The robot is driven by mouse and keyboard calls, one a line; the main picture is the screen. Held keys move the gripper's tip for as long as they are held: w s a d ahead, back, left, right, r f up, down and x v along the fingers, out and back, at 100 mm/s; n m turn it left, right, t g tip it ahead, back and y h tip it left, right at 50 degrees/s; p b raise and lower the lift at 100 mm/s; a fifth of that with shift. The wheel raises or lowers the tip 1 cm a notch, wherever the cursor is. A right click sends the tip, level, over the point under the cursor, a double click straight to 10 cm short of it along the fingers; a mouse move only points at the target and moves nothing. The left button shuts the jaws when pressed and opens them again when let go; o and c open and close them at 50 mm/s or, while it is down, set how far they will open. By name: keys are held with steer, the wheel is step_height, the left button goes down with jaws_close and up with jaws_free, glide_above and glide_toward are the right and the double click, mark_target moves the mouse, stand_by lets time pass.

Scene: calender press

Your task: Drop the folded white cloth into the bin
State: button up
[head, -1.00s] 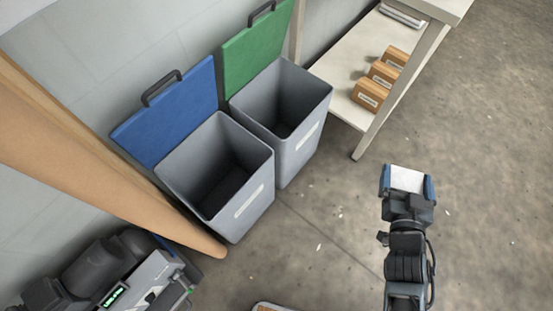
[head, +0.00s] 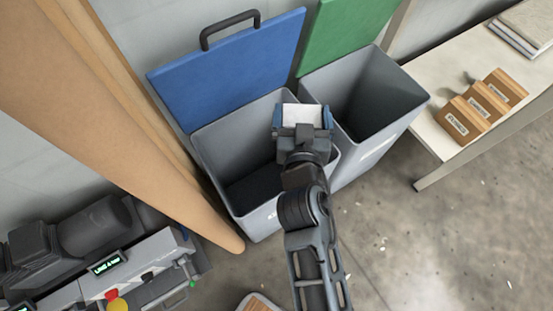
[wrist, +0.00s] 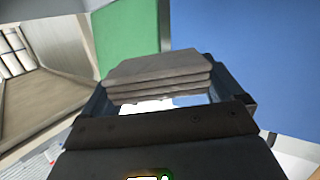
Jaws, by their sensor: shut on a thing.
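The folded white cloth (head: 302,114) is between the fingers of my gripper (head: 302,117), which is shut on it. In the wrist view the cloth (wrist: 168,78) shows as several stacked grey-shaded layers between the fingertips. In the head view the gripper and cloth appear over the right part of a grey bin with an open blue lid (head: 225,70), near the side facing the other bin. The grey bin (head: 215,165) is open and its visible inside is dark. A second grey bin (head: 400,115) with an open green lid (head: 345,30) stands to its right. Their exact height above the rim is unclear.
A white shelf table (head: 450,75) with several labelled wooden blocks (head: 485,100) stands at the right. A machine (head: 130,270) with a green display is at the lower left.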

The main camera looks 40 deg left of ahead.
steer(key=s+a+n+y+b, duration=0.1)
steer(key=s+a+b, duration=0.1)
steer(key=s+a, duration=0.3)
step_height(320, 180, down, 7)
steer(key=w+b, duration=0.1)
steer(key=b, duration=0.3)
steer(key=shift+w+a+r+g, duration=0.2)
steer(key=shift+w+a+g, duration=0.05)
steer(key=shift+a+g, duration=0.15)
steer(key=o, duration=0.7)
steer(key=d+r+p, duration=0.4)
steer(key=d+r, duration=0.1)
steer(key=d, duration=0.1)
steer(key=d+r+p, duration=0.3)
steer(key=d+r, duration=0.2)
steer(key=r, duration=0.1)
steer(key=shift+d+p, duration=0.35)
